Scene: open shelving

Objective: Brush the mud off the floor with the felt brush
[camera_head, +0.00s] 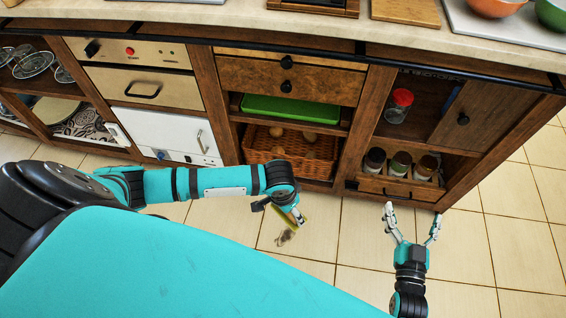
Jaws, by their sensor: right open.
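My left gripper (298,214) reaches in from the left, low over the tiled floor. It appears shut on the felt brush (307,220), a flat yellow-green piece that is partly hidden by the fingers. A brown smear of mud (284,238) lies on the floor tiles just below and left of the brush. I cannot tell whether the brush touches the floor or the mud. My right gripper (412,224) is open and empty, with its fingers spread, above the floor to the right of the brush.
A wooden kitchen unit (344,150) runs along the back, with a pale worktop (300,32) above. Its open shelves hold a wicker basket (262,147), a green tray (290,110) and several jars. Bare tiled floor (500,245) is free on the right.

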